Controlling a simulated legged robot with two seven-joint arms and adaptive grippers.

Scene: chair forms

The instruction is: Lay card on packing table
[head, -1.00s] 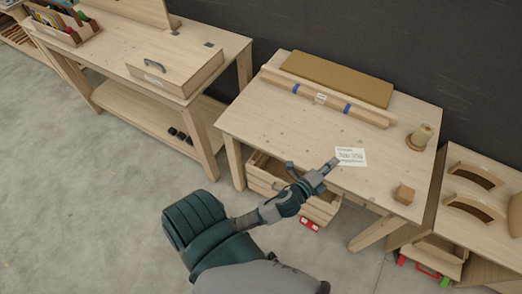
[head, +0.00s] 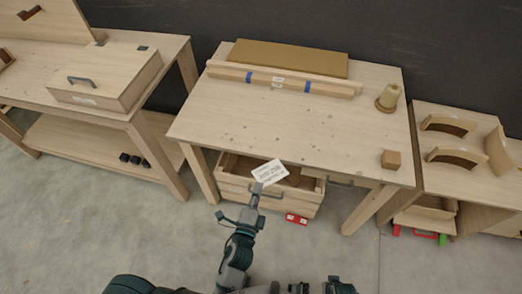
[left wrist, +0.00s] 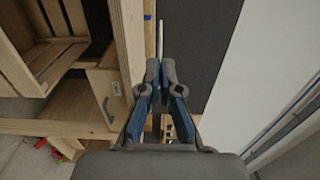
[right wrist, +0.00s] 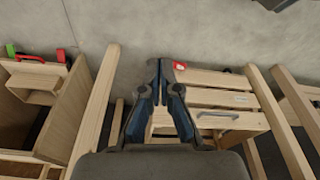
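The white printed card (head: 269,172) is held at the tips of my left gripper (head: 257,189). In the head view it appears in front of the packing table (head: 235,115), overlapping its near edge and the wooden crate below. The left wrist view shows the card (left wrist: 160,38) edge-on as a thin pale strip between the nearly closed blue fingers (left wrist: 160,72). The table's middle and front top are bare. My right gripper (right wrist: 160,72) has its fingers together with nothing seen between them; its fingers are not clear in the head view.
A brown flat panel (head: 290,58) and a taped wooden bundle (head: 282,80) lie along the table's back. A spool (head: 388,98) and a small wooden block (head: 391,159) stand at its right. A wooden crate (head: 232,190) sits under the front edge. Benches flank both sides.

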